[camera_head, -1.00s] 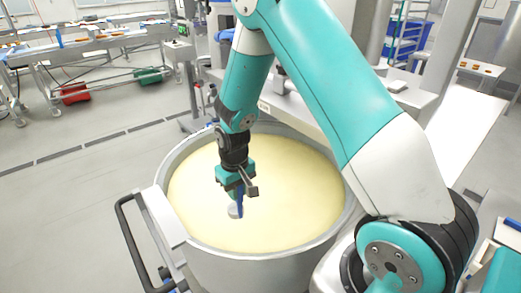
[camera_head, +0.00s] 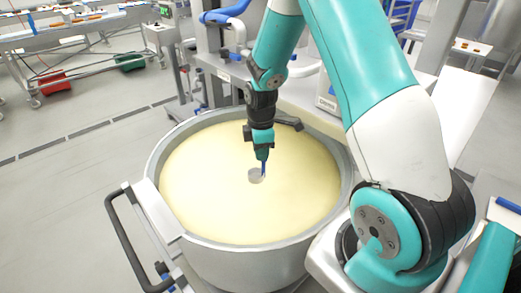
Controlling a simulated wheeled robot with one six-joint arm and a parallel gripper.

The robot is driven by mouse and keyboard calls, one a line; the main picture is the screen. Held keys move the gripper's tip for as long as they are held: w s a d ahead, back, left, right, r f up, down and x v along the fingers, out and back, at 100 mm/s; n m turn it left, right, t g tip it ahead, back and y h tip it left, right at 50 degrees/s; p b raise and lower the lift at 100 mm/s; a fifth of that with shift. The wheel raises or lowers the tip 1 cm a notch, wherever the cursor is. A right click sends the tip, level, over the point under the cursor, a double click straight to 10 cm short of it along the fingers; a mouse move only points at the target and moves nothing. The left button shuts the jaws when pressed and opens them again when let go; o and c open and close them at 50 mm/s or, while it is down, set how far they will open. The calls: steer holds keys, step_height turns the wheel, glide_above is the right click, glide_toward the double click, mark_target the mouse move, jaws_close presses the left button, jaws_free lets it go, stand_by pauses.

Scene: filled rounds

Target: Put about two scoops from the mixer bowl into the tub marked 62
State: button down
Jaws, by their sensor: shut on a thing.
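The mixer bowl (camera_head: 168,224) is a large round metal bowl holding a pale yellow mass (camera_head: 215,205) with a smooth, flat surface. My gripper (camera_head: 263,152) is above the middle of the bowl, pointing down. It is shut on the blue handle of a scoop (camera_head: 256,176). The scoop's pale grey head is at the surface of the yellow mass; I cannot tell how deep it reaches or whether it holds any. I cannot make out a tub marked 62 in this view.
A black bar handle (camera_head: 122,235) sticks out at the bowl's left front. A grey machine column (camera_head: 213,62) stands behind the bowl. A metal table (camera_head: 75,25) stands at the back left, with a red crate (camera_head: 52,83) under it. The floor on the left is clear.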

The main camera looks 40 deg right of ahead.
step_height(320, 180, down, 21)
steer(key=b, duration=1.4)
steer(key=shift+r+b, duration=0.15)
steer(key=shift+b, duration=0.2)
stand_by(1.1)
steer(key=shift+r+p, duration=8)
steer(key=shift+r, duration=2.1)
steer(key=shift+f, duration=0.1)
